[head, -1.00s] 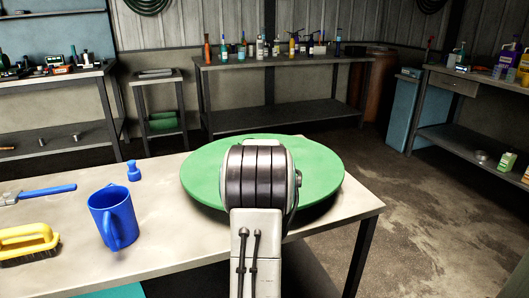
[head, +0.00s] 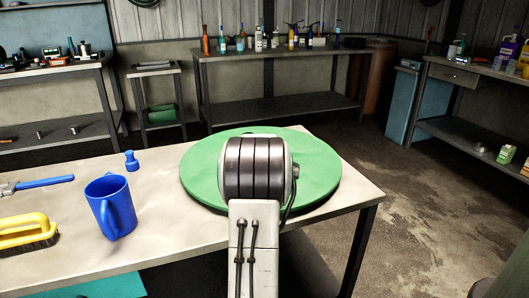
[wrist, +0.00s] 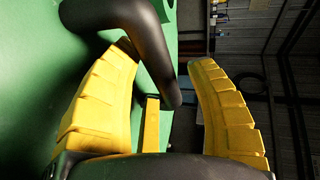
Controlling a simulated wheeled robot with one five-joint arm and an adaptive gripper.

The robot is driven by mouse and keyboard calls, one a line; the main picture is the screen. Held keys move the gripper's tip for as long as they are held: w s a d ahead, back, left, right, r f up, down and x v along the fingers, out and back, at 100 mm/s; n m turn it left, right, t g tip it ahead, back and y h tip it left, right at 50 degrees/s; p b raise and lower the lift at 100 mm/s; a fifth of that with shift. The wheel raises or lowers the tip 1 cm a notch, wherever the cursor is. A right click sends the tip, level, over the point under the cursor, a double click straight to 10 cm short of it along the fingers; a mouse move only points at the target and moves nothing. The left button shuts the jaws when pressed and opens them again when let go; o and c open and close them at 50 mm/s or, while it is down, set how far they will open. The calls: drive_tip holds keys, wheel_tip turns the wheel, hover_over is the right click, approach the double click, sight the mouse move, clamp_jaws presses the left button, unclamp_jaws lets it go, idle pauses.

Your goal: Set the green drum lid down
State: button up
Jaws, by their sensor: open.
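The green drum lid (head: 206,172) is a wide disc that lies flat at the right end of the workbench (head: 165,245), looking as if it rests on the top. My own arm covers its middle and hides my gripper in the head view. In the wrist view the lid's green face (wrist: 35,75) fills the left side. My gripper (wrist: 163,54) has its yellow fingers spread apart. A thick dark curved handle (wrist: 148,35) on the lid passes between them; I cannot tell whether either finger touches it.
On the bench to the left are a blue mug (head: 111,207), a small blue piece (head: 131,161), a yellow brush (head: 28,233) and a blue-handled tool (head: 40,184). The bench is bare between mug and lid. A bench with bottles (head: 285,53) stands behind; floor is open at right.

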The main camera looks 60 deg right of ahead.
drive_tip(key=p+v, duration=0.1)
drive_tip(key=v, duration=1.1)
idle(0.5)
